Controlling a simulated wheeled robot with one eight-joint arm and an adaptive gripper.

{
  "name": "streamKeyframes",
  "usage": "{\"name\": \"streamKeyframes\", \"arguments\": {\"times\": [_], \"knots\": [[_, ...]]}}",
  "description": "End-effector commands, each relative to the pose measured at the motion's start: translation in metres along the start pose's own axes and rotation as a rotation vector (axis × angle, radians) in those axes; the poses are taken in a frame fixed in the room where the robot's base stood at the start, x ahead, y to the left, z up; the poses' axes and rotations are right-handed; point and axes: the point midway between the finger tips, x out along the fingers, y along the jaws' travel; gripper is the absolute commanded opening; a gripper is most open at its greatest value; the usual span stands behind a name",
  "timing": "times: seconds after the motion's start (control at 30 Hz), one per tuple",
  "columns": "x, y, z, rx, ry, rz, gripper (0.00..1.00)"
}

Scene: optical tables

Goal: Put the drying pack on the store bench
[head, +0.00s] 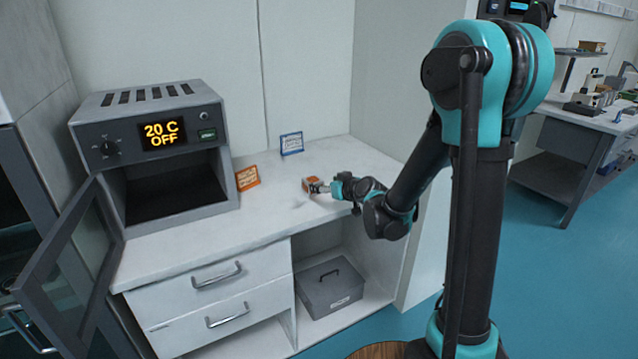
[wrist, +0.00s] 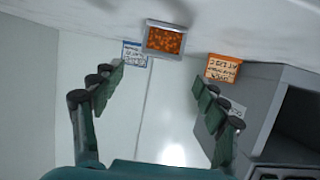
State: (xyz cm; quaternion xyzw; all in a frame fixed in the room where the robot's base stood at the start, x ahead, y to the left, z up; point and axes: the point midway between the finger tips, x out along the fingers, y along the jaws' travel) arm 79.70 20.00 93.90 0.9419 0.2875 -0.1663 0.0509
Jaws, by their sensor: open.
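The drying pack appears to be the small grey-framed packet with orange beads (head: 312,185), on the white bench top (head: 290,215). In the wrist view the packet (wrist: 165,39) lies just beyond and between my fingertips. My gripper (head: 326,188) is open, low over the bench, with its tips close to the packet. In the wrist view my gripper (wrist: 158,88) has its two fingers spread, with nothing between them. I cannot tell which surface is the store bench; another grey bench (head: 575,135) stands at the far right.
A grey oven (head: 155,150) reading 20 C OFF stands at left with its door (head: 70,265) open. An orange sign (head: 247,178) and a blue-edged sign (head: 291,143) stand behind the packet. A grey lidded box (head: 330,288) sits below the bench. Blue floor (head: 540,260) is clear at right.

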Motion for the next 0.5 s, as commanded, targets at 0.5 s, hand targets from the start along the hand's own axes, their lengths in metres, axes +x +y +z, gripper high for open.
{"name": "streamKeyframes", "arguments": {"times": [0.5], "knots": [[-0.035,0.001,0.005,0.008,-0.025,0.001,0.73]]}}
